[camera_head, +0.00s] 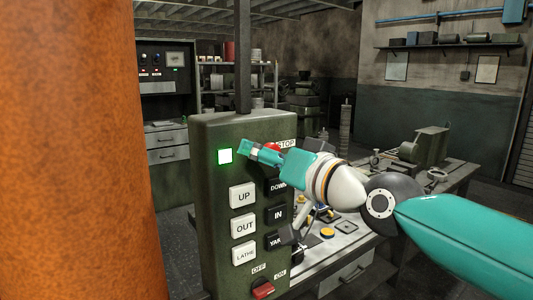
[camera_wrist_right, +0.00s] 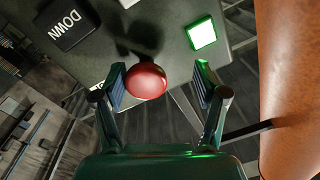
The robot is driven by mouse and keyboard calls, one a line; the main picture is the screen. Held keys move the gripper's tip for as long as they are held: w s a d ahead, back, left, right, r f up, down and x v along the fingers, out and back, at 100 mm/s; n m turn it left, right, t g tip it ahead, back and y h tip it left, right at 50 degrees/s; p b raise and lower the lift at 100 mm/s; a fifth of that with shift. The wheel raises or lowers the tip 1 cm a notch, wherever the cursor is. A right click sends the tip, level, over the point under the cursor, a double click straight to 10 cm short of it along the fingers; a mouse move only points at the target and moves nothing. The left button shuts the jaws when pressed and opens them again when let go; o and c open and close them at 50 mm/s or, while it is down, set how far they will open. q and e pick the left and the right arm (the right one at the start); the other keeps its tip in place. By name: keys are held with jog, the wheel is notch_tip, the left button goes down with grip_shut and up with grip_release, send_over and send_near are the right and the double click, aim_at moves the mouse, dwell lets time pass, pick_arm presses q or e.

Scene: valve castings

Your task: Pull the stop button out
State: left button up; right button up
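The button lies close to the left finger in that picture, with a wider gap to the other finger. I cannot tell whether the left finger touches it. My left gripper is not in view.
The box carries a glowing green light (camera_head: 225,156), white and black push buttons such as UP (camera_head: 242,196) and DOWN (camera_wrist_right: 66,23), and a red OFF/ON switch (camera_head: 263,290). An orange-brown column (camera_head: 75,150) fills the left. A workbench (camera_head: 345,250) stands behind the box.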

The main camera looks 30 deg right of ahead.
jog(key=a+v, duration=0.1)
jog(key=v, duration=0.5)
jog(key=shift+s+d, duration=0.25)
jog(key=shift+s, duration=0.3)
jog(key=shift+r, duration=0.15)
